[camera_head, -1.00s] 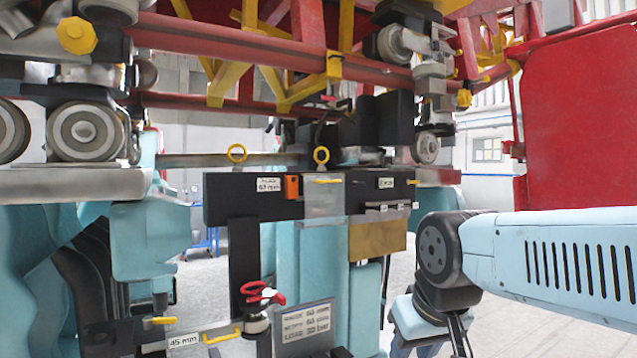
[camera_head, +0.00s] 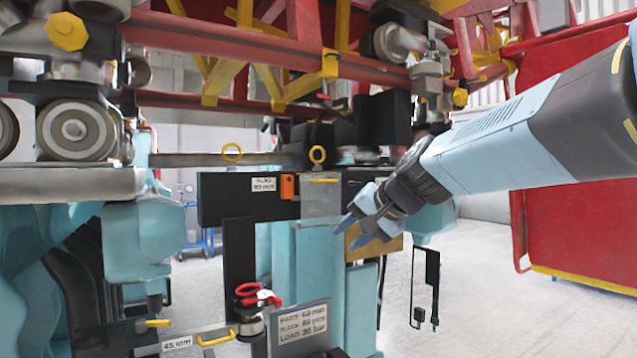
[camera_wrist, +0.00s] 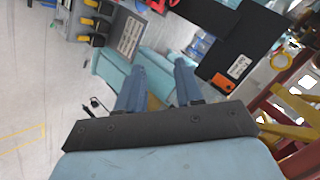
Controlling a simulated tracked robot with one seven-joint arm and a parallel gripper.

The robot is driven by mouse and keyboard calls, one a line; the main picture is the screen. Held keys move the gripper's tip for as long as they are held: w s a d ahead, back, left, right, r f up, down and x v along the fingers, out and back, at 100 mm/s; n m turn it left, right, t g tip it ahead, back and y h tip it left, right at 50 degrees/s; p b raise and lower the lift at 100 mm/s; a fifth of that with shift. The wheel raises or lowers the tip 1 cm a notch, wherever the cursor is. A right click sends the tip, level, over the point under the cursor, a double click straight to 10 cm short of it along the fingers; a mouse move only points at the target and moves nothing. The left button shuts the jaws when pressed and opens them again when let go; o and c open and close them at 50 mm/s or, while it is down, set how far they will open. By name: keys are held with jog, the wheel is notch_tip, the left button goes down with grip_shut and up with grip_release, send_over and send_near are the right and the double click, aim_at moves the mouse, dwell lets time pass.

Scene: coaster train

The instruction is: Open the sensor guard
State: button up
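A grey metal plate with a yellow handle along its top (camera_head: 321,197) sits on the dark crossbar, right of a small orange block (camera_head: 287,187). It looks like the sensor guard and appears shut; no label confirms this. The orange block also shows in the wrist view (camera_wrist: 221,80). My gripper (camera_head: 350,232) is to the lower right of the plate, in front of a tan block (camera_head: 375,247). Its two blue fingers are apart and empty in the wrist view (camera_wrist: 158,72). I cannot tell whether it touches anything. My wrist hides the crossbar's right part.
A dark upright (camera_head: 240,270) hangs below the crossbar. A red-handled knob (camera_head: 257,294) and a printed metal plate (camera_head: 300,328) are lower down. Red truss beams (camera_head: 230,40) and wheels run above. A red panel (camera_head: 580,170) stands at right; open floor lies below it.

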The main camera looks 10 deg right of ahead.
jog(key=w+d+r+m+t, duration=0.2)
jog(key=w+r+m, duration=0.3)
jog(key=w, duration=0.4)
jog(key=m+t, duration=0.3)
send_near(325, 181)
jog(key=x, duration=0.9)
jog(key=shift+c, duration=0.4)
grip_shut()
jog(key=shift+f, duration=0.15)
